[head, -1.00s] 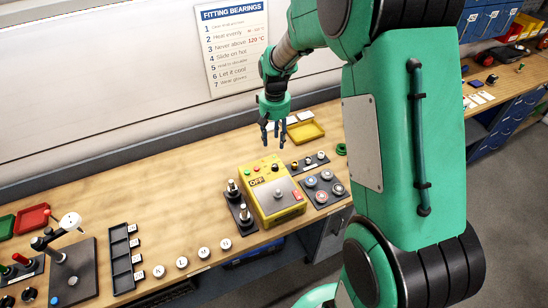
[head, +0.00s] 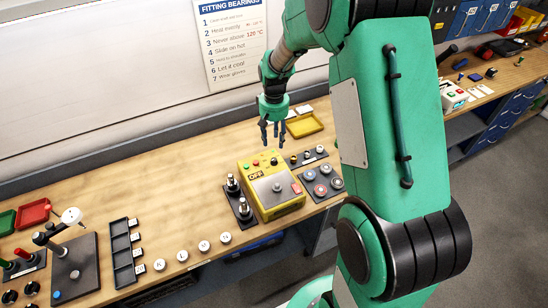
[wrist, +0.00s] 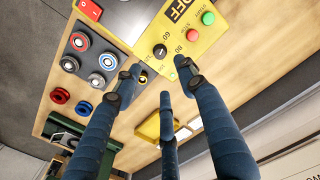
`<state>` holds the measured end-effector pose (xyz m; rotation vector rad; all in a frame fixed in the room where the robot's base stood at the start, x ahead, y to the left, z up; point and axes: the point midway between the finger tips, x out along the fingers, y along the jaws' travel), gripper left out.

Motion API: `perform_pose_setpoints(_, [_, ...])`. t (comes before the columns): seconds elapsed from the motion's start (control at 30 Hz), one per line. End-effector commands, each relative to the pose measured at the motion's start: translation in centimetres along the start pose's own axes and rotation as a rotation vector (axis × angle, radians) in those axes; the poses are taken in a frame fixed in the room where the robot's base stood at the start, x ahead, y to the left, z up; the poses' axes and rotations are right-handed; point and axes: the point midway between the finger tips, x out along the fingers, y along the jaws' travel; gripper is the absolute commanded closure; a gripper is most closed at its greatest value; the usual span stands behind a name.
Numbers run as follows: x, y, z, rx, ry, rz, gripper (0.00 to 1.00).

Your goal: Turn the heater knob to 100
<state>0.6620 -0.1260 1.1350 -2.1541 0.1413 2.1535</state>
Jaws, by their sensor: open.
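The yellow heater (head: 284,203) stands on the bench with a dark display reading OFF. Its black knob (head: 274,161) is on the sloped top panel, right of a green and a red button. In the wrist view the knob (wrist: 160,50) shows beside the printed numbers 60 and 80; its pointer is too small to read. My gripper (head: 273,143) hangs fingers down above and just behind the knob, apart from it. In the wrist view its three blue fingers (wrist: 158,80) are spread and empty, with the knob between the two front tips in the picture.
A dark plate with small round parts (head: 308,157) and one with coloured rings (head: 322,185) lie right of the heater. A stand with metal posts (head: 241,207) is close on its left. A yellow tray (head: 304,126) sits behind right.

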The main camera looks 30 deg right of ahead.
Motion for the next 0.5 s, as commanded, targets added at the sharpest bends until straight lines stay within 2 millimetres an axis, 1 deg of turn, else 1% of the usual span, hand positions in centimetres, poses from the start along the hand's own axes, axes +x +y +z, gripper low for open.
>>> perform_pose_setpoints(0.03, [0.9, 0.0, 0.1, 0.000, -0.003, 0.000, 0.59])
perform_pose_setpoints(0.5, [8.2, 0.0, 0.1, 0.000, -0.002, 0.000, 0.59])
